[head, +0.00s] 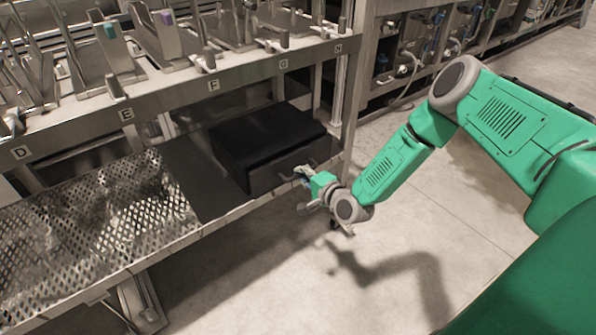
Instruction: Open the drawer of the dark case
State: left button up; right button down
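The dark case (262,138) is a black box on the lower shelf, under the lettered rack. Its front face (272,175) looks toward the aisle, and the drawer appears closed. My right gripper (303,176) is at the right part of that front face, close to the drawer front. Its fingers are small and partly hidden by the wrist, so I cannot tell whether they are open or shut, or whether they touch a handle. My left gripper does not show.
The shelf's perforated metal part (95,225) lies left of the case. The rack's upper rail (170,97) with letter labels runs above it. A steel post (352,85) stands just right of the case. The floor (270,270) in front is clear.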

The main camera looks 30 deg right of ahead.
jog(key=a+f+p+v, duration=0.1)
jog(key=f+p+v, duration=0.2)
jog(key=v, duration=1.3)
jog(key=shift+s+d+f, duration=0.35)
jog(key=shift+s+f, duration=0.05)
jog(key=c, duration=1.7)
grip_release()
jog(key=shift+o, duration=0.6)
jog(key=shift+w+r, duration=0.15)
jog(key=v, duration=1.2)
jog(key=shift+d, duration=0.1)
